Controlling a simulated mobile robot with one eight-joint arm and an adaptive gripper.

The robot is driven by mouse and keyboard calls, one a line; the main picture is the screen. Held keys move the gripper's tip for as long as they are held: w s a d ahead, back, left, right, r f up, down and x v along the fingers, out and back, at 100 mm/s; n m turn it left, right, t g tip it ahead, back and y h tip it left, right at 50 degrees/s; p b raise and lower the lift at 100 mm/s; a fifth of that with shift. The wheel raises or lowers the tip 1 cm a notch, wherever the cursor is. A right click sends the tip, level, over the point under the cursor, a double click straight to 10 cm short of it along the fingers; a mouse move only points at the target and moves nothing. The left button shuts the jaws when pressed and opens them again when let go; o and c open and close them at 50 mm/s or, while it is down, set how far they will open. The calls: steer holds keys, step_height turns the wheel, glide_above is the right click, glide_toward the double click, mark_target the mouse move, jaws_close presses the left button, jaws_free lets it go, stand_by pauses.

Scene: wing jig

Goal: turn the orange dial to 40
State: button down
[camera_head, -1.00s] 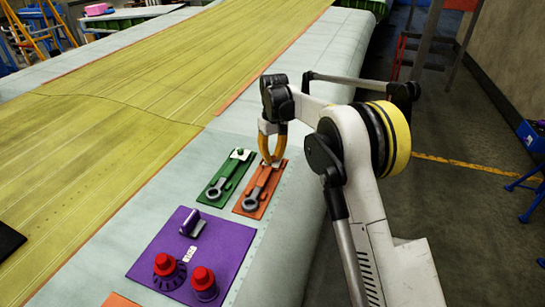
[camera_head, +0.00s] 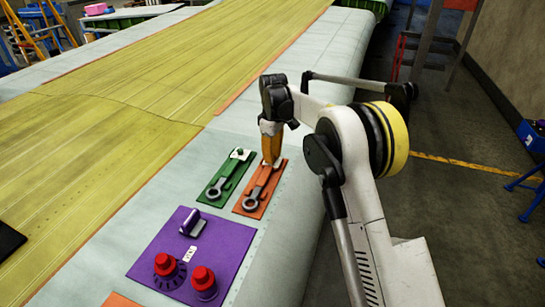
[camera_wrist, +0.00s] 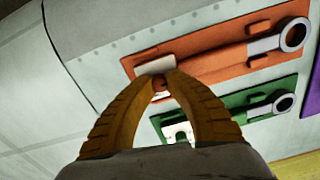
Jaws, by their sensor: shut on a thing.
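The orange panel (camera_head: 247,208) lies on the pale work surface, with a grey wrench-shaped part (camera_head: 252,196) on it. It also shows in the wrist view (camera_wrist: 220,61). My gripper (camera_head: 271,163) points down at the panel's far end. A pale plate (camera_wrist: 155,66) shows just beyond the fingertips. I cannot read any dial marks or setting.
A purple panel (camera_head: 172,240) with red knobs is nearer. A large yellow-green wing skin (camera_head: 120,110) covers the left. Floor lies right of the rounded edge.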

stand_by(0.3)
steer(key=c, duration=1.6)
jaws_free()
steer(key=shift+r, duration=0.1)
step_height(320, 180, up, 12)
steer(key=shift+w+d, duration=0.1)
